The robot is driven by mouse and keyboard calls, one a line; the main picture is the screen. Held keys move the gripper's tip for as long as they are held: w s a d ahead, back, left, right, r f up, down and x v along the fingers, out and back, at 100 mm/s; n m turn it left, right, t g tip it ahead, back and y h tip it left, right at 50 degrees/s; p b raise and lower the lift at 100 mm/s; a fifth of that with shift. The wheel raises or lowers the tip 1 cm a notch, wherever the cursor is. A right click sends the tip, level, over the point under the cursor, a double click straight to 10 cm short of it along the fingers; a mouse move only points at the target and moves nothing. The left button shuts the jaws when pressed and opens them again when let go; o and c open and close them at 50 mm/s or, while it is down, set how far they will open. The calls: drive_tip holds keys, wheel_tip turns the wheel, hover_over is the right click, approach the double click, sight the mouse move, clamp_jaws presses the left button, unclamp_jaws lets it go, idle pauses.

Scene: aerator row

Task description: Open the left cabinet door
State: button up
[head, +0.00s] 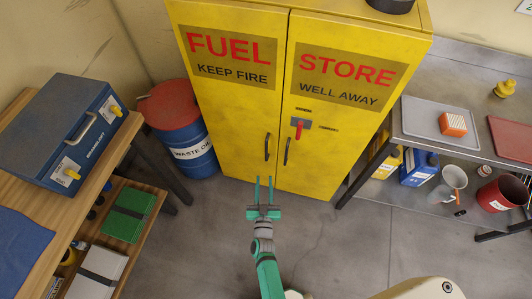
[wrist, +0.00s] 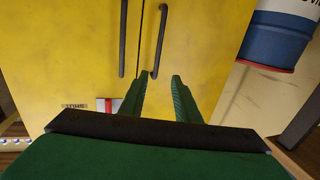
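The yellow cabinet's left door (head: 225,110) is shut and bears "FUEL" and "KEEP FIRE". Its dark vertical handle (head: 267,147) is low near the middle seam. The right door (head: 330,130) is also shut, with its own dark handle (head: 287,151) and a red lever (head: 299,128). My gripper (head: 264,181) is open and empty in front of the cabinet, fingers pointing at it. In the wrist view, left and right are swapped: the left door's handle (wrist: 160,40) lies just beyond my open fingertips (wrist: 160,77), apart from them.
A blue waste-oil drum (head: 184,128) with a red top stands close left of the cabinet. A wooden bench (head: 75,190) with a blue case (head: 62,130) is at left. A metal table (head: 415,145) is at right. The floor in front is clear.

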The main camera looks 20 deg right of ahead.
sight(266, 150)
drive_tip(key=shift+m+h, duration=0.4)
drive_tip(key=x, duration=0.5)
drive_tip(key=f+x, duration=0.1)
drive_tip(key=x, duration=0.8)
drive_tip(key=shift+w+d+f, duration=0.1)
drive_tip(key=shift+w+f, duration=0.05)
drive_tip(key=shift+w, duration=0.3)
clamp_jaws()
